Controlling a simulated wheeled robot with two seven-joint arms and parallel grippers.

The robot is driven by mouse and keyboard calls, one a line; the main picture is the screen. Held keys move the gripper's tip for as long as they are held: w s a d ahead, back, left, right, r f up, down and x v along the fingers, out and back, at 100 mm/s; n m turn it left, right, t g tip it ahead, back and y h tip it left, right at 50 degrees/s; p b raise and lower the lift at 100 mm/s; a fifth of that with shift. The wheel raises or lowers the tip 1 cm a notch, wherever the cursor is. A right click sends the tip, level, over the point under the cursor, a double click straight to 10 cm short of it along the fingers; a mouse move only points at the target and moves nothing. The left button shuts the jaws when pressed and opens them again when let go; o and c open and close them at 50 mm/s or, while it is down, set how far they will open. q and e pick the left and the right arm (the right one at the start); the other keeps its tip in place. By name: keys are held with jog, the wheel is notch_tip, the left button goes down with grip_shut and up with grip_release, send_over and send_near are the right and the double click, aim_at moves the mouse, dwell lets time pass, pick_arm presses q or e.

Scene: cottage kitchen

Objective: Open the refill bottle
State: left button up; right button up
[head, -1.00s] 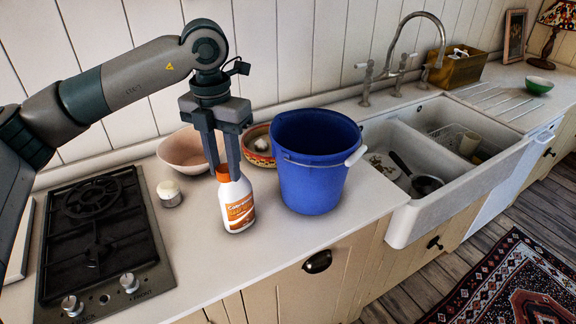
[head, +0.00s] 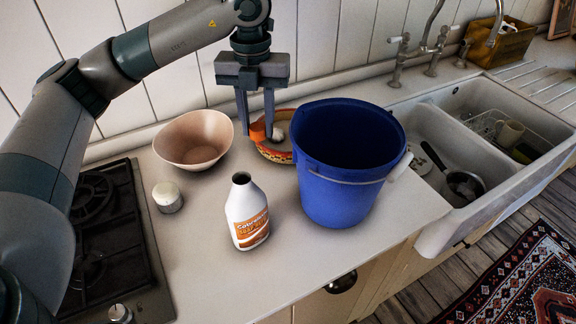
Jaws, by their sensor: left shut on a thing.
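The refill bottle (head: 247,214) is white with an orange label. It stands upright on the counter with its dark mouth uncovered. My left gripper (head: 262,134) is shut on the orange cap (head: 258,132), above and behind the bottle and apart from it. The cap is in front of the patterned bowl (head: 275,153) in the picture. My right gripper is not in view.
A blue bucket (head: 338,201) with a handle stands close right of the bottle. A pinkish bowl (head: 193,141), a small white-topped jar (head: 167,196) and a gas hob (head: 140,232) are to the left. The sink (head: 436,183) is at right. Bare counter lies before the bottle.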

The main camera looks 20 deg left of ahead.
aim_at(257, 128)
pick_arm(q)
jog(key=shift+s+r, duration=0.15)
jog(key=shift+s, duration=0.2)
jog(key=shift+w+f, duration=0.15)
jog(key=shift+f, duration=0.2)
jog(key=shift+f+p, duration=0.35)
jog(key=shift+f, duration=0.05)
notch_tip(257, 128, down, 3)
jog(key=shift+r+p, duration=0.1)
jog(key=shift+p, duration=0.5)
notch_tip(257, 128, down, 9)
jog(key=p, duration=0.3)
jog(key=shift+f, duration=0.5)
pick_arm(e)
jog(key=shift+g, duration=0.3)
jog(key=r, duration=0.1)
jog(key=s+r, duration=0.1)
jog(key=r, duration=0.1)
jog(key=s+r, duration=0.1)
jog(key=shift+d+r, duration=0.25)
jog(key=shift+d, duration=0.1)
